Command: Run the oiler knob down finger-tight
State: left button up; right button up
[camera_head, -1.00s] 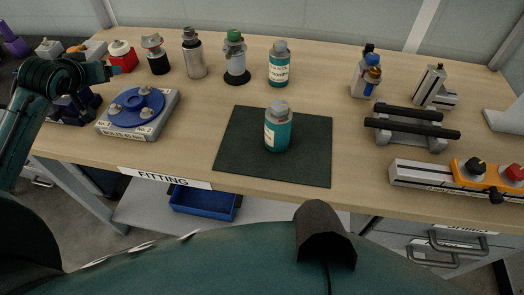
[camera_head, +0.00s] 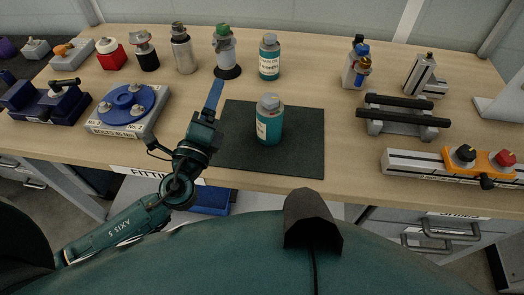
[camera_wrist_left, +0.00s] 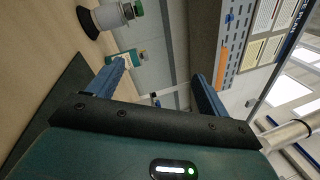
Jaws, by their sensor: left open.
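The oiler (camera_head: 225,52) looks to be the clear-bodied piece with a green knob (camera_head: 223,29) on top and a dark round base, upright at the back of the bench. I cannot tell how far down the knob sits. My left gripper (camera_head: 216,92) is in front of the oiler, its blue fingers pointing toward it. In the left wrist view the gripper (camera_wrist_left: 158,88) is open with nothing between its fingers. My right gripper is not in view.
A teal bottle (camera_head: 270,120) stands on the dark mat (camera_head: 300,150) right of my left gripper. Another teal bottle (camera_head: 269,58) stands just right of the oiler, a metal cylinder (camera_head: 183,50) just left.

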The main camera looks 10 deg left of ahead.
aim_at(271, 111)
pick_arm(q)
jog(key=s+d+f+m, duration=0.1)
jog(key=s+d+m, duration=0.1)
jog(key=d+m, duration=0.1)
jog(key=s+d+f+m+g, duration=0.1)
jog(key=s+d+f+m, duration=0.1)
jog(key=d+m, duration=0.2)
jog(key=s+d+f+m+g+y, duration=0.1)
jog(key=s+d+f+m, duration=0.1)
jog(key=d+m, duration=0.2)
jog(key=shift+s+f, duration=0.1)
jog(key=shift+s, duration=0.25)
jog(key=shift+s+d+f+m, duration=0.1)
jog(key=shift+s+d+m, duration=0.1)
jog(key=shift+d+m, duration=0.3)
jog(key=w, duration=1.1)
jog(key=shift+w, duration=0.4)
jog(key=c, duration=0.3)
jog(key=shift+c, duration=0.2)
jog(key=c, duration=1.3)
jog(key=shift+c, duration=0.2)
